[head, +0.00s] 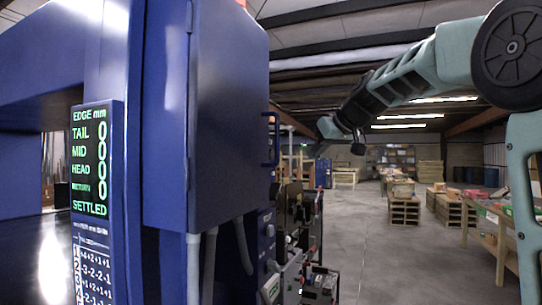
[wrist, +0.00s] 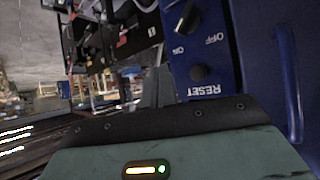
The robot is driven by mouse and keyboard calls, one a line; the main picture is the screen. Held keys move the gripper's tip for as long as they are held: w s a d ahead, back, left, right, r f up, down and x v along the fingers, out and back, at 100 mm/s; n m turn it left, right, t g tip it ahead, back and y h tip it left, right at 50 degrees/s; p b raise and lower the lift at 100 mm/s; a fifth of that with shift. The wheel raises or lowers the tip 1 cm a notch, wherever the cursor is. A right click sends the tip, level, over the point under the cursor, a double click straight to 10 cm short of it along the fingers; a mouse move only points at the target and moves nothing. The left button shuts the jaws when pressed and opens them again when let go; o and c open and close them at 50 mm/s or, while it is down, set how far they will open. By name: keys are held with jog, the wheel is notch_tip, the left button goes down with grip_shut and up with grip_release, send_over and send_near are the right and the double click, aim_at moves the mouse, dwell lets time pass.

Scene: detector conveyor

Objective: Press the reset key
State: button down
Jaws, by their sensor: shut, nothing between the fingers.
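I see no contact, and the distance in depth is unclear. In the head view, a blue panel with dark knobs (head: 268,231) is low on the machine; its lettering is too small to read. My arm comes in from the upper right there, its end above and right of that panel.
A display (head: 90,160) on the blue machine shows zeros and SETTLED. A black switch (wrist: 187,18) marked ON and OFF is near the key. A blue cabinet (head: 205,120) overhangs the panel's left. Cluttered equipment (head: 300,215) stands beside it. Open floor (head: 385,250) lies to the right.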

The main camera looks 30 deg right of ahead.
aim_at(273, 157)
jog(key=w+a+p, duration=0.4)
jog(key=w+a, duration=0.1)
jog(key=w, duration=0.2)
jog(key=shift+a, duration=0.2)
jog(key=shift+a, duration=0.1)
dwell(2.0)
jog(key=shift+w+a+p, duration=0.15)
jog(key=shift+w+p, duration=0.15)
jog(key=shift+w+a, duration=0.35)
jog(key=shift+w, duration=0.05)
dwell(0.8)
dwell(0.3)
jog(key=shift+s+d+b, duration=0.6)
jog(key=shift+s, duration=0.15)
